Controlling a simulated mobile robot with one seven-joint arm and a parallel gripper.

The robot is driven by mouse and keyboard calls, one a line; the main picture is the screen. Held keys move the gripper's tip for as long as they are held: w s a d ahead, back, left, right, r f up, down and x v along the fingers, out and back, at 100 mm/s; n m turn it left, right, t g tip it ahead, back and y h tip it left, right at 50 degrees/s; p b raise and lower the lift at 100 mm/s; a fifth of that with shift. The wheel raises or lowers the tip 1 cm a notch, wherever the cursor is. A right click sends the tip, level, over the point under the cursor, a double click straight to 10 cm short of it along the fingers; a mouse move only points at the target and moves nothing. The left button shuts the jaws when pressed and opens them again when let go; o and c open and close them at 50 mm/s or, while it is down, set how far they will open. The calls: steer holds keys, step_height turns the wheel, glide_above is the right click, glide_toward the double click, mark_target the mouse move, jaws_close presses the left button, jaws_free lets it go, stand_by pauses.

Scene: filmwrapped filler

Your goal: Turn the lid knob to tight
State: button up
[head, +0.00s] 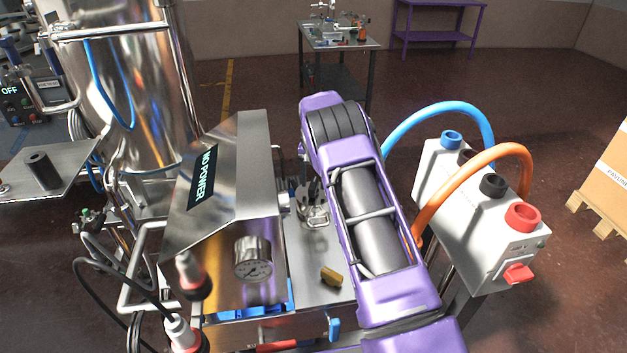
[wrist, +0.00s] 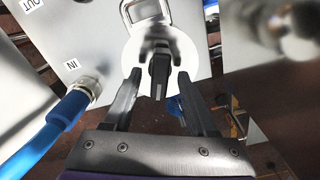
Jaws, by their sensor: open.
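In the wrist view, a black knob (wrist: 159,72) with a pale line on its end stands on a white round disc (wrist: 186,45) on a metal panel. I take it for the lid knob; no tight marking is readable. My gripper (wrist: 158,79) is open, with one finger on each side of the knob and a visible gap on both sides. Whether the fingertips reach down level with the knob I cannot tell. In the head view, my purple arm hides the gripper and the knob.
A metal loop handle (wrist: 147,14) sits just beyond the knob. A blue hose (wrist: 68,113) joins the panel by the IN label. A steel machine (head: 225,215) reading NO POWER stands left of my arm. A white box (head: 470,210) with blue and orange hoses stands right.

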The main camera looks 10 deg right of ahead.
mark_target(313, 183)
jaws_close()
steer(key=m+b, duration=0.1)
steer(key=m, duration=0.3)
steer(key=shift+m, duration=0.3)
stand_by(0.3)
jaws_free()
step_height(313, 183, up, 18)
steer(key=p, duration=0.1)
steer(key=shift+f, duration=0.25)
